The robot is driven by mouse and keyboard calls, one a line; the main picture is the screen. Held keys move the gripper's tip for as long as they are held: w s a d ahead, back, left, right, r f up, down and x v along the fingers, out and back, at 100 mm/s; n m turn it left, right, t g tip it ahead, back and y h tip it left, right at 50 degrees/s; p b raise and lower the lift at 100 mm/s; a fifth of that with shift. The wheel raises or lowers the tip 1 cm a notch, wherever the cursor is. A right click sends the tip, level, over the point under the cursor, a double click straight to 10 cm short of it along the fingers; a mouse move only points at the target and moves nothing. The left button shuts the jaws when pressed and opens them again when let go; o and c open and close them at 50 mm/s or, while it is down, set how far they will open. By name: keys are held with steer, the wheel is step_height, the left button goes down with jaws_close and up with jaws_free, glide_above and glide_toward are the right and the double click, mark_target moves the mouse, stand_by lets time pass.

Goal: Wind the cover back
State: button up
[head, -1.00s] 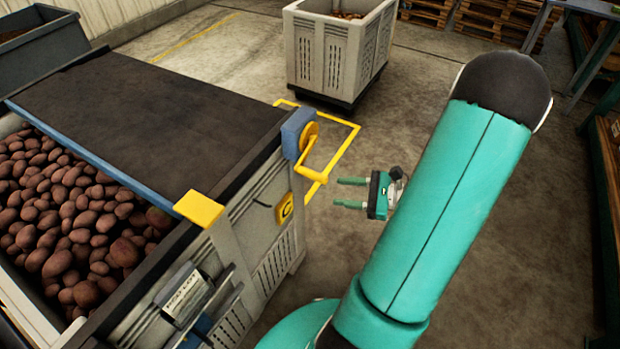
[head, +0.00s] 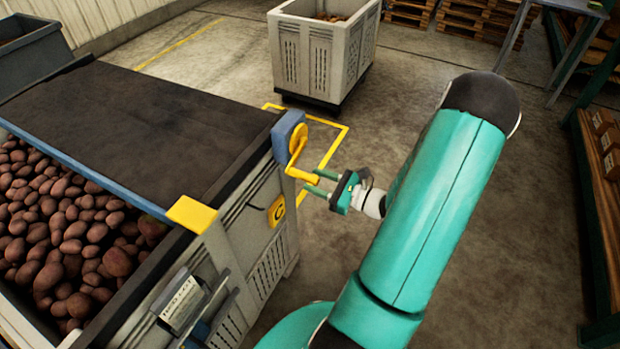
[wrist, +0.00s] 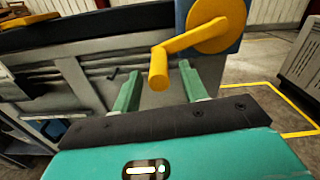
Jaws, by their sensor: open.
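The dark cover (head: 140,115) lies over the far part of a grey bin full of potatoes, with a blue bar (head: 85,172) along its near edge. A yellow crank (head: 297,158) sits on a blue housing (head: 285,131) at the bin's right corner. In the wrist view the crank's handle (wrist: 158,68) points towards me, between and just beyond the fingertips. My gripper (head: 318,184) is open beside the handle, its green fingers (wrist: 157,84) on either side of it in the picture. I cannot tell whether they touch it.
Potatoes (head: 65,230) lie uncovered at the near left. A yellow floor outline (head: 335,145) runs beside the crank. Another grey crate (head: 322,60) stands behind, and shelving (head: 600,165) is at the right. The floor between is clear.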

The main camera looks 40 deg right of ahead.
steer(key=shift+x, duration=1.3)
jaws_close()
steer(key=shift+r, duration=0.1)
